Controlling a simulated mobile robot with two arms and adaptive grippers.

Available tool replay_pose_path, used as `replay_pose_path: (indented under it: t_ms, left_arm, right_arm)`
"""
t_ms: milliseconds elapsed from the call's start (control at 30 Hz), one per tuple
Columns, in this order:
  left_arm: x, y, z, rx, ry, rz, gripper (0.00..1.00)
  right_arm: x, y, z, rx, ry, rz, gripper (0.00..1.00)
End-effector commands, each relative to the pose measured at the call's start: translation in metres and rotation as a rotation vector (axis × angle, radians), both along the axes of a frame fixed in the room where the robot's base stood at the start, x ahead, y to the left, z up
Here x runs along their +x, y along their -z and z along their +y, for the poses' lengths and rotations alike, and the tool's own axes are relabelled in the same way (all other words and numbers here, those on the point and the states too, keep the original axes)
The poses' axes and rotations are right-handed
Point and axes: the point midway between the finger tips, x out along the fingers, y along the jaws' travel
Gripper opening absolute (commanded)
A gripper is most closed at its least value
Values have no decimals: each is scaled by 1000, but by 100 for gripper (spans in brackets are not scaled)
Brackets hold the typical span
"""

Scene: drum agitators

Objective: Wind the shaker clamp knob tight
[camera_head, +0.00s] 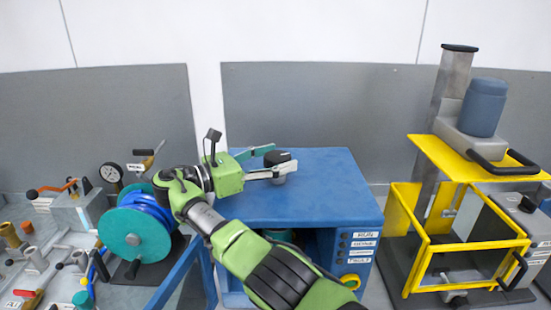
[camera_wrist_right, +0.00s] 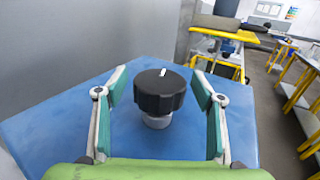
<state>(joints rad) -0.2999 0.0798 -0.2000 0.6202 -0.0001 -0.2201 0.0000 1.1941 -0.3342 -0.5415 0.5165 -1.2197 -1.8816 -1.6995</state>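The clamp knob (camera_head: 281,156) is black with a white mark on its top and a pale stem. It stands up from the blue top (camera_head: 330,185) of the shaker machine. In the right wrist view the knob (camera_wrist_right: 160,96) is in the middle, between the two teal-padded fingers. My right gripper (camera_head: 283,160) is open around the knob, one finger on each side. In the right wrist view, gaps show between both pads of the gripper (camera_wrist_right: 159,78) and the knob. My left gripper is not in view.
A teal reel with blue hose (camera_head: 130,232) and a bench of valves and a gauge (camera_head: 111,173) stand at the left. A yellow-framed machine (camera_head: 455,240) with a blue-grey drum (camera_head: 483,107) stands at the right. A grey panel (camera_head: 330,110) stands behind the blue top.

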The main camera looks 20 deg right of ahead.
Motion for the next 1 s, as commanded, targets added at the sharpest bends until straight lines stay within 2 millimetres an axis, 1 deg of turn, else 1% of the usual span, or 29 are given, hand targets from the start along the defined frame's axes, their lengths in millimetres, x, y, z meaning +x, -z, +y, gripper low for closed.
replay_pose_path:
  t_ms: [167, 267, 367, 600, 733, 833, 1000]
  left_arm:
    - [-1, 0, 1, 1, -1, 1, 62]
    - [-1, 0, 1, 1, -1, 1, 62]
    - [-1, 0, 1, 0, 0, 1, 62]
    - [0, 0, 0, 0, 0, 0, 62]
    - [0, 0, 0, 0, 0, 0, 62]
    - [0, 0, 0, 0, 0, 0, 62]
    - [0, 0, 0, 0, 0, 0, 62]
  right_arm:
    - [0, -2, 0, -2, 0, -1, 62]
    - [0, -10, 0, -1, 0, -4, 62]
    - [0, -26, 0, -1, 0, -5, 62]
    - [1, -73, 0, -1, 0, -5, 62]
    - [1, -90, 0, 0, 0, -2, 62]
    - [0, -97, 0, -1, 0, -1, 62]
    - [0, -100, 0, 0, 0, 1, 62]
